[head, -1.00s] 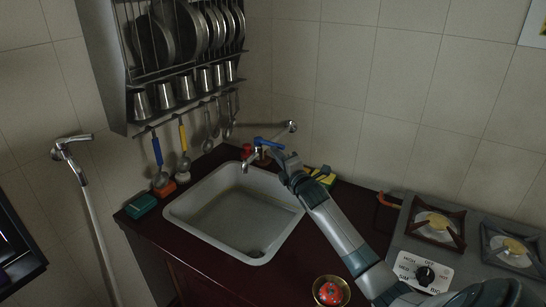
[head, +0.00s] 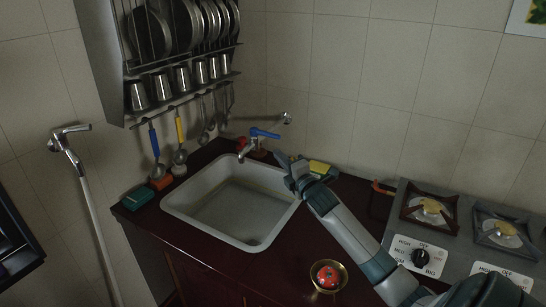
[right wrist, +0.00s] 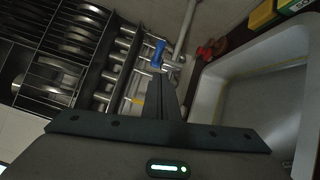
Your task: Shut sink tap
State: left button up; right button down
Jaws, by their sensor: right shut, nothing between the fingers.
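The sink tap (head: 246,150) is a metal tap on a wall pipe above the back of the sink, with a blue lever handle (head: 264,133). In the head view the lever points to the right, roughly level. My right gripper (head: 281,158) is shut and empty, just right of and below the lever, with a small gap in the picture. In the right wrist view the shut fingers (right wrist: 167,98) point toward the blue handle (right wrist: 158,53), which shows beyond their tips. Whether water runs is too small to tell. My left gripper is not in view.
The white sink (head: 230,205) is set in a dark red counter. A yellow-green sponge (head: 320,167) lies behind my right gripper. A dish rack (head: 185,60) with hanging utensils is at the left, a stove (head: 465,235) at the right. A bowl with a red item (head: 328,276) stands in front.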

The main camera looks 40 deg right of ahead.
jog(key=s, duration=0.2)
jog(key=s+b, duration=0.1)
jog(key=s, duration=0.1)
jog(key=shift+d+f, duration=0.15)
jog(key=shift+d, duration=0.2)
dwell(0.3)
